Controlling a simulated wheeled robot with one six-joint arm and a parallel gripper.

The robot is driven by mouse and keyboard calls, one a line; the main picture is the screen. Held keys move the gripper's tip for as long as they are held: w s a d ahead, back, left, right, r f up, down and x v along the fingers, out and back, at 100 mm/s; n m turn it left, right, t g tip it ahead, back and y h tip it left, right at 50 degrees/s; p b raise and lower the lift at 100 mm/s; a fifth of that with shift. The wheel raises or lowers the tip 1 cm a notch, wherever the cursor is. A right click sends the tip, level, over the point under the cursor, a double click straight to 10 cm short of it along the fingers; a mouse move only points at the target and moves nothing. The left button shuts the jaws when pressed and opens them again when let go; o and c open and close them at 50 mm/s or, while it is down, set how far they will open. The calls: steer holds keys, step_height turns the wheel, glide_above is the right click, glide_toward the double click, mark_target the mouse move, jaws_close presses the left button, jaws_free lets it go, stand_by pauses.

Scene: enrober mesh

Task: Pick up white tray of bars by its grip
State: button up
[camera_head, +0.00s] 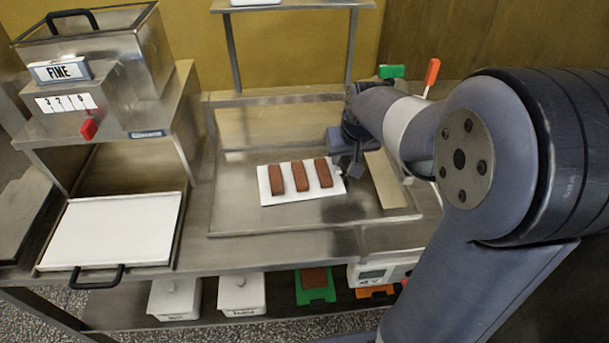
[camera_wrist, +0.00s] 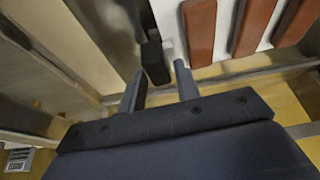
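The white tray (camera_head: 313,196) with three brown bars (camera_head: 301,176) lies on the steel worktop in the head view. In the wrist view, the tray (camera_wrist: 170,32) and its bars (camera_wrist: 199,32) show at the top. A black grip (camera_wrist: 154,58) stands at the tray's edge. My gripper (camera_head: 349,168) is at the tray's right end in the head view, where it and the arm hide most of the grip. In the wrist view, my gripper (camera_wrist: 161,68) is open, with the grip's end showing between the two fingertips. I see no finger clearly touching it.
A steel machine labelled FINE (camera_head: 62,70) stands at the left. A white-surfaced tray with a black handle (camera_head: 96,277) lies in front of it. Green and red-orange handled tools (camera_head: 432,72) are behind my arm. White tubs (camera_head: 241,294) and a scale (camera_head: 372,274) sit on the lower shelf.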

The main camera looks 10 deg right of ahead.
steer(key=shift+x, duration=0.9)
steer(key=shift+c, duration=0.2)
jaws_close()
